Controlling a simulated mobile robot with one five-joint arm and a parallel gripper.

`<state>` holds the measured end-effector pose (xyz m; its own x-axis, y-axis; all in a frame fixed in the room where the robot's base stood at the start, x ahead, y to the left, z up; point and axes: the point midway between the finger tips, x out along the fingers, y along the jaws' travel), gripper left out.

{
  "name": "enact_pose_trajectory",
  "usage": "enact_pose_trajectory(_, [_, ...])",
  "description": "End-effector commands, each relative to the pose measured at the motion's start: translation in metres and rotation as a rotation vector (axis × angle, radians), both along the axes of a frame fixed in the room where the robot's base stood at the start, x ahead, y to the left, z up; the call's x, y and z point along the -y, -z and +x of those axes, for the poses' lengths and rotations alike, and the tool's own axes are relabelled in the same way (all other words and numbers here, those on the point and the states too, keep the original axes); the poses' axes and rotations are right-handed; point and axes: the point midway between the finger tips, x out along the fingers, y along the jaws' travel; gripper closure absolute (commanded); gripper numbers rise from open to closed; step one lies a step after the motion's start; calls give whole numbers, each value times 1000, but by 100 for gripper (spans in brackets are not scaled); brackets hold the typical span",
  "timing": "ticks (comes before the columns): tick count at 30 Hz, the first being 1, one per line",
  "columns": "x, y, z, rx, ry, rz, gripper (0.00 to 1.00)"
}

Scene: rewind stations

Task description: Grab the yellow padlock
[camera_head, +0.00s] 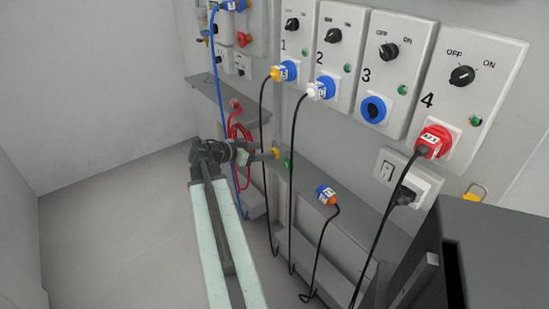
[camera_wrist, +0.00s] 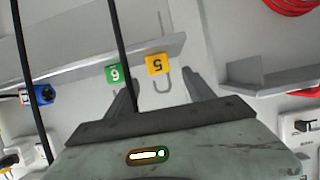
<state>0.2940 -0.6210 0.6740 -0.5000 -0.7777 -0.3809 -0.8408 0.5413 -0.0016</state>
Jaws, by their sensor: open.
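A yellow padlock (camera_wrist: 157,64) marked 5 shows in the wrist view, with its grey shackle beside it toward my gripper. A green padlock (camera_wrist: 115,73) marked 6 is just left of it. In the head view the yellow padlock (camera_head: 276,152) and green padlock (camera_head: 288,163) are at the wall, close to my gripper (camera_head: 266,155). In the wrist view my gripper (camera_wrist: 158,77) is open, its two fingers spread either side of the yellow padlock's shackle. Nothing is held. Contact cannot be told.
Black cables (camera_wrist: 122,40) cross close to the green padlock. Red cable (camera_head: 236,130) hangs left. Another yellow piece (camera_head: 472,197) shows at right near a dark box (camera_head: 505,250).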

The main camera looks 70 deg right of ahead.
Motion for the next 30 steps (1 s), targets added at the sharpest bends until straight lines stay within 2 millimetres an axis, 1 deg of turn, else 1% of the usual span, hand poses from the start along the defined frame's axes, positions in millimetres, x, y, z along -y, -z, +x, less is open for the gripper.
enact_pose_trajectory(1, [6,5,-4,0,2,0,38])
enact_pose_trajectory(5, [9,5,-5,0,-1,1,38])
enact_pose_trajectory(8, [15,8,-10,-1,1,2,38])
enact_pose_trajectory(15, [47,23,-30,0,1,2,38])
enact_pose_trajectory(17, [50,23,-32,0,1,2,38])
enact_pose_trajectory(22, [49,21,-32,0,-1,3,38])
enact_pose_trajectory(28, [49,21,-32,0,-1,3,94])
enact_pose_trajectory(29, [49,21,-32,0,-1,3,100])
enact_pose_trajectory(30, [49,21,-32,0,-1,3,100])
